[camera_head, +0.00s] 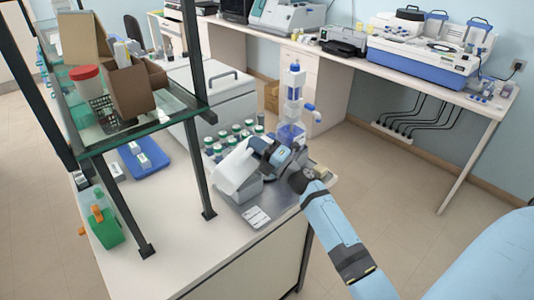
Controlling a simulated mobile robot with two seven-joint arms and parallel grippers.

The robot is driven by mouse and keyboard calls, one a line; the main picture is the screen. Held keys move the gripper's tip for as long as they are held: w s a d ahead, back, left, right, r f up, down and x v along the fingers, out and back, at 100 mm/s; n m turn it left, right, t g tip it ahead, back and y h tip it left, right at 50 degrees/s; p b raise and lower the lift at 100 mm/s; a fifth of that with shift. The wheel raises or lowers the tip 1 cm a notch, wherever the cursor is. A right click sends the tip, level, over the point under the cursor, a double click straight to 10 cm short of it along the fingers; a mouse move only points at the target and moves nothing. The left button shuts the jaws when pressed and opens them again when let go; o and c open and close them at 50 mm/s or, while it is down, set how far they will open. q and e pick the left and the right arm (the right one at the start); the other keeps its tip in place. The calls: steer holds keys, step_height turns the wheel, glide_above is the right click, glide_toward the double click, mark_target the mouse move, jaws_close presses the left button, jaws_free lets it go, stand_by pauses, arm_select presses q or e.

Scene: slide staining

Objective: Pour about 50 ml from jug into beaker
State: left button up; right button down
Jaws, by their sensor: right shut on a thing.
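A white, translucent jug (234,170) is tilted in the air above the bench's right end. My right gripper (262,152) is shut on it, on the jug's right side, with the arm coming in from the lower right. The jug leans over a grey boxy device (240,191) near the bench's front edge. I cannot make out a beaker; it may be hidden behind the jug or gripper. Whether liquid is flowing is too small to tell. My left gripper is not in view.
Several green-and-white capped bottles (217,152) stand just behind the jug. A tall blue-and-white dispenser bottle (292,105) stands behind my gripper. A glass shelf (140,133) on dark posts rises to the left.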

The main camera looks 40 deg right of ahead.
steer(key=shift+r+m, duration=0.1)
steer(key=shift+m, duration=0.2)
steer(key=shift+s+a+m+p, duration=0.15)
steer(key=shift+m+p, duration=0.15)
steer(key=shift+p, duration=0.25)
stand_by(0.6)
steer(key=shift+h+p, duration=0.3)
steer(key=shift+p, duration=0.05)
stand_by(0.9)
